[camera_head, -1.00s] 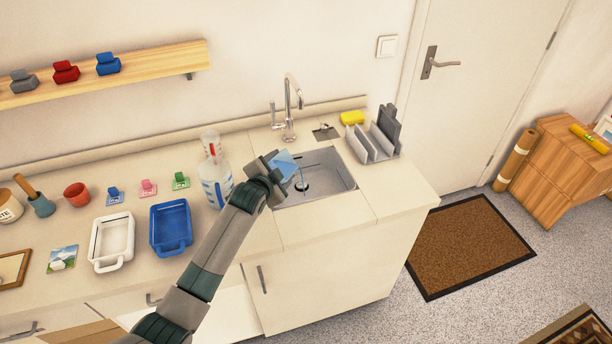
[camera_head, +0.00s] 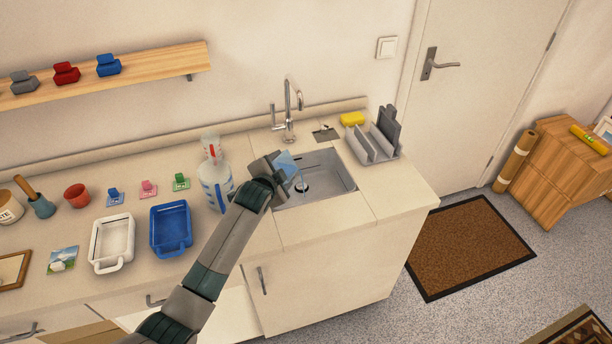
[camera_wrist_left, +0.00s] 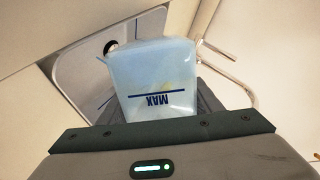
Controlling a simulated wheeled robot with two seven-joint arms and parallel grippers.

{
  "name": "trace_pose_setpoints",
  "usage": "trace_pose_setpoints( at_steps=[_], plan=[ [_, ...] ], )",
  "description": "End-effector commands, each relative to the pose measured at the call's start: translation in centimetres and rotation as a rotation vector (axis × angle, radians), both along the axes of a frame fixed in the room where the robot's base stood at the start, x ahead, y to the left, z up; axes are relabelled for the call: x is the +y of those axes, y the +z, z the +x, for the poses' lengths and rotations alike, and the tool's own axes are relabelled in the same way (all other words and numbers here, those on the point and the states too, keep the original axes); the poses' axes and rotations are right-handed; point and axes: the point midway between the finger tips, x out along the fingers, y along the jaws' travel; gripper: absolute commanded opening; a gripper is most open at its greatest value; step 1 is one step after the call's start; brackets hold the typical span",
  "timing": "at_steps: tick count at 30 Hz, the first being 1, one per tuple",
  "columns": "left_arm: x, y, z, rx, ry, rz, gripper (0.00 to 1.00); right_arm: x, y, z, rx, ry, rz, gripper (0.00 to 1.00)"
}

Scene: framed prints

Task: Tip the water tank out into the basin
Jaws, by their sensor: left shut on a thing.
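The water tank (camera_head: 287,163) is a small translucent blue container, held tilted over the left part of the sink basin (camera_head: 329,182). A thin bluish stream shows below it, above the drain. My left gripper (camera_head: 272,166) is shut on the tank; its fingertips are partly hidden. In the left wrist view the tank (camera_wrist_left: 155,78) shows a MAX line with its lettering upside down, and the basin (camera_wrist_left: 72,62) with its dark drain hole lies beyond it. My right gripper is in neither view.
A tap (camera_head: 290,105) stands behind the basin. A grey rack (camera_head: 374,144) and yellow sponge (camera_head: 352,118) are to the right. White (camera_head: 112,243) and blue (camera_head: 170,228) trays sit on the counter at left.

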Motion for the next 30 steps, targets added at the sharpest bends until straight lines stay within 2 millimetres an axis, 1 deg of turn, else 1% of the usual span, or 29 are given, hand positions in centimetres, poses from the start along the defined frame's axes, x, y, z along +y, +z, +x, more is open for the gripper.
trace_pose_setpoints(
  at_steps=[30],
  plan=[
    [-0.6, 0.63, 0.05, 0.003, -0.001, 0.106, 0.21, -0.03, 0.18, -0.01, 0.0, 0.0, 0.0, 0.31]
  ],
)
